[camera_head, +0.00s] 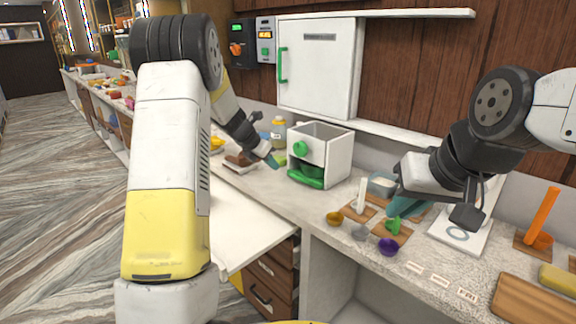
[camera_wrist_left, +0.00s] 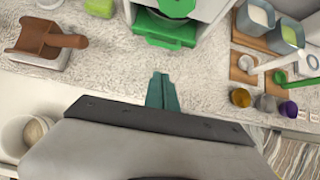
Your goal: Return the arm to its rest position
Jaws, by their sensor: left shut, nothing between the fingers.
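My left arm comes in from the left and reaches over the counter. Its gripper (camera_head: 272,161) hangs just left of the white box with the green knob. In the left wrist view the teal fingers (camera_wrist_left: 162,92) are together and empty, in front of the green drawer tray (camera_wrist_left: 165,40). My right arm comes in from the right, bent over the counter. The teal fingertips of my right gripper (camera_head: 405,204) are above the small bowls and boards; the gap between them is not clear.
The white box (camera_head: 340,160) stands on the counter (camera_head: 270,190) near my left gripper. A brown scoop on a scale (camera_wrist_left: 48,42) lies to its left. Small cups (camera_head: 388,246) sit below my right gripper. A white cabinet (camera_head: 318,65) hangs on the wall.

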